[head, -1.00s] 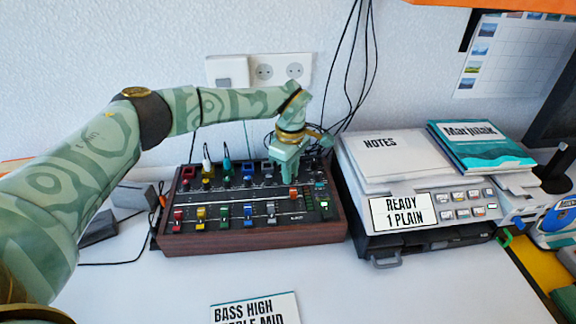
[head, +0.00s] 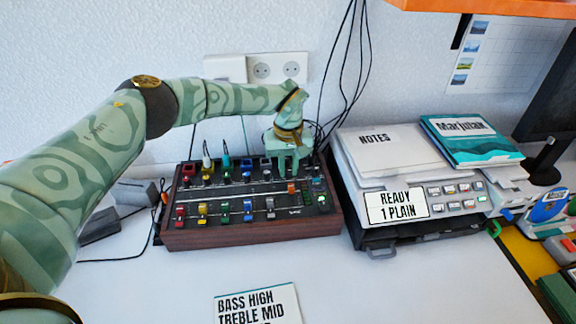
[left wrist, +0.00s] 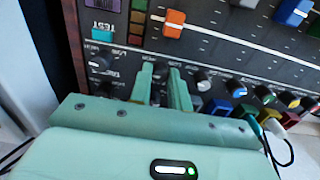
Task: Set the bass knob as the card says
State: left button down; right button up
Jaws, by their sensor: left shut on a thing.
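The mixer (head: 245,234), a dark panel in a wooden case, stands on the table with coloured sliders and a row of small knobs along its back. My left gripper (head: 288,170) reaches down on the mixer's back right part. In the left wrist view its two fingers (left wrist: 163,88) are shut around a small dark knob (left wrist: 160,70), mostly hidden between them. The label by that knob is too blurred to read for certain. The card (head: 258,305) lies on the table in front and reads "BASS HIGH, TREBLE MID"; a further line is cut off. My right gripper is not in view.
A printer (head: 455,205) with a "READY 1 PLAIN" label, a "NOTES" pad (head: 385,150) and a teal magazine (head: 470,140) stands right of the mixer. Black cables hang behind. A plugged cable (left wrist: 280,140) is near the gripper.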

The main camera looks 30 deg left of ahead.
aim_at(289, 170)
pick_arm(q)
jog(key=shift+m, duration=0.9)
jog(key=c, duration=1.3)
grip_release()
notch_tip(289, 170, up, 16)
jog(key=p, duration=0.4)
jog(key=shift+r+p, duration=0.15)
jog(key=shift+p, duration=0.15)
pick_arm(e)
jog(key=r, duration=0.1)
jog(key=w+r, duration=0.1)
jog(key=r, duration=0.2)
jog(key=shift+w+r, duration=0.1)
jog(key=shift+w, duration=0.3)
